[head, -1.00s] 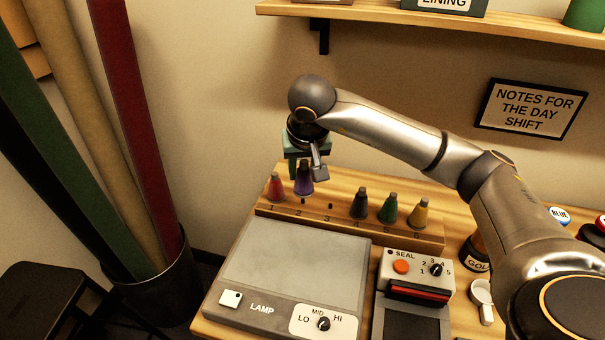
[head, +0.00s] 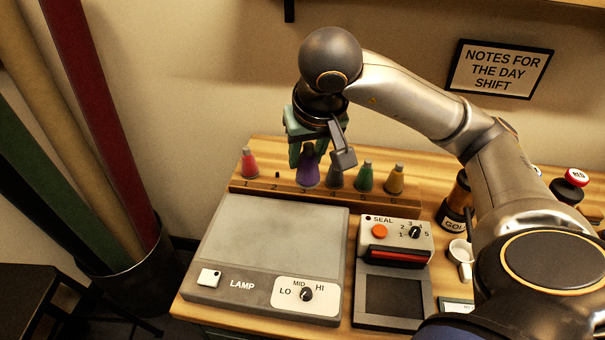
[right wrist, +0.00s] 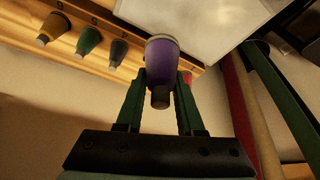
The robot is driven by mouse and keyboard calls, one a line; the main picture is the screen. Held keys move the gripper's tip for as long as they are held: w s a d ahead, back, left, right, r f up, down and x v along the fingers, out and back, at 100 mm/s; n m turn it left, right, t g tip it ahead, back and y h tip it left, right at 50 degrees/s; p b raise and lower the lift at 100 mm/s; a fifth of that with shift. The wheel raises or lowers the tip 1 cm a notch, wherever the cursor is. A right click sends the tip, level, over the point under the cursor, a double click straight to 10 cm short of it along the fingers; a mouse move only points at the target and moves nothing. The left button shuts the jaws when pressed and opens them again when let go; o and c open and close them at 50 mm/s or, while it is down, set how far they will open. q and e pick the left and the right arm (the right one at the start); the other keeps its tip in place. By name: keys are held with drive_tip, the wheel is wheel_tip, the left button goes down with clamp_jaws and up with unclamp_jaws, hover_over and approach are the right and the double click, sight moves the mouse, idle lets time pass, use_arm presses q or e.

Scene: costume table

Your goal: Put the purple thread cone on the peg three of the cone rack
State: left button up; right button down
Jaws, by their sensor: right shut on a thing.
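The purple thread cone (head: 308,171) is between the fingers of my right gripper (head: 308,157), upright at the number three place of the wooden cone rack (head: 290,195). The right gripper is shut on the cone's upper part; the right wrist view also shows the cone (right wrist: 161,60) between the green fingers (right wrist: 160,98). The cone hides peg three, and I cannot tell whether its base touches the rack. Peg two (head: 277,175) is bare. My left gripper is not in view.
A red cone (head: 249,163) stands on peg one. A grey cone (head: 335,178), partly hidden, a green cone (head: 365,177) and a yellow cone (head: 395,180) stand to the right. The lamp panel (head: 270,245) and seal device (head: 395,245) lie in front.

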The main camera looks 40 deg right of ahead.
drive_tip(key=w+d+f, duration=0.2)
drive_tip(key=w+f, duration=0.1)
drive_tip(key=w+d+f, duration=0.5)
drive_tip(key=w+d, duration=0.1)
drive_tip(key=w, duration=0.1)
drive_tip(key=shift+f+b, duration=0.35)
drive_tip(key=shift+f, duration=0.05)
drive_tip(key=shift+w+f, duration=0.15)
drive_tip(key=shift+f, duration=0.05)
drive_tip(key=shift+s+x, duration=0.2)
drive_tip(key=shift+x, duration=0.7)
drive_tip(key=shift+s+x, duration=0.2)
drive_tip(key=shift+x, duration=0.75)
drive_tip(key=shift+f, duration=0.15)
drive_tip(key=shift+f, duration=0.15)
drive_tip(key=c, duration=0.5)
unclamp_jaws()
drive_tip(key=shift+a, duration=0.1)
